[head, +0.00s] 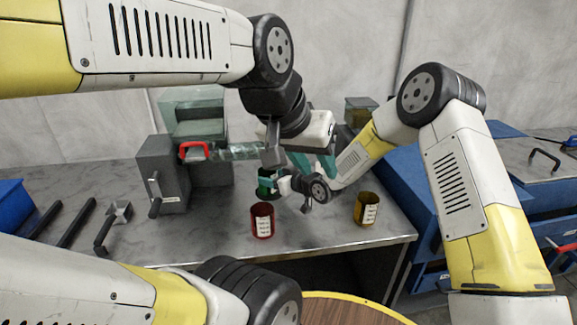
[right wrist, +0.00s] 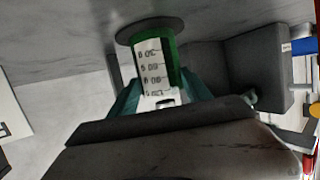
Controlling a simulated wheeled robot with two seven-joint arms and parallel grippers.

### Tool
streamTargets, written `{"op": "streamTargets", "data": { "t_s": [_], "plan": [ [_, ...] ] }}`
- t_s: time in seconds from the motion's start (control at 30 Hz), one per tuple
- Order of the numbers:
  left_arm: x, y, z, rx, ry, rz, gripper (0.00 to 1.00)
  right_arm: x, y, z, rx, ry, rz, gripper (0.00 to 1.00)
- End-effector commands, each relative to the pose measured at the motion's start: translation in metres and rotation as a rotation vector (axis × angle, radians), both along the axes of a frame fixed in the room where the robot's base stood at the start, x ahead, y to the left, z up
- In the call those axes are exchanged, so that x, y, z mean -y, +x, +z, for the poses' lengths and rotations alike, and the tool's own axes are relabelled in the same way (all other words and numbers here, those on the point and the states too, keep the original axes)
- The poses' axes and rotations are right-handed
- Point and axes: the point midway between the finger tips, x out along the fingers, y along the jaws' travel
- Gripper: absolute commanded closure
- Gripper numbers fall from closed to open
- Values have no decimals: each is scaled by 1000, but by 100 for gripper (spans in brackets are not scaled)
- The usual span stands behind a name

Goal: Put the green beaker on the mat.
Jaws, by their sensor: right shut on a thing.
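The green beaker (head: 264,184) stands upright on the bench's middle in the head view, partly hidden by my right gripper (head: 281,184). In the right wrist view the beaker (right wrist: 172,55) shows a white label with dark marks, between the teal fingers of my right gripper (right wrist: 160,98), which is shut on it. A dark round mat (right wrist: 139,29) shows at the beaker's base; I cannot tell whether they touch. My left gripper (head: 313,165) hangs just above and right of the beaker in the head view, its teal fingers apart and empty.
A red beaker (head: 262,222) stands near the bench's front edge, and a yellow beaker (head: 367,210) stands to the right. A grey block with a handle (head: 162,172) and a red-handled fitting (head: 195,151) are at left. Blue cabinets (head: 398,187) are at right.

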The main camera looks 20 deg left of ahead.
Motion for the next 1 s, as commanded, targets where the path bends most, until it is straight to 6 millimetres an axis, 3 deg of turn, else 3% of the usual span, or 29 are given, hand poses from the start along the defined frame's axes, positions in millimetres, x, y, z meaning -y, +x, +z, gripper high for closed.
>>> {"op": "streamTargets", "data": {
  "t_s": [0.23, 0.27, 0.37, 0.73, 1.0],
  "plan": [
    [0, 0, 0, 1, 0, 0, 64, -1, 1, -1, 1, 2, -1, 92],
    [0, 0, 0, 0, 0, 0, 64, 0, 1, -1, 1, 2, -1, 42],
    [0, 0, 0, 0, 0, 0, 64, 0, 1, -1, 2, 1, -1, 22],
    [0, 0, 0, 0, 0, 0, 64, -1, 1, 2, 2, 2, -1, 21],
    [0, 0, 0, 0, 0, 0, 64, 38, -16, 17, 2, 0, -2, 21]
  ]
}}
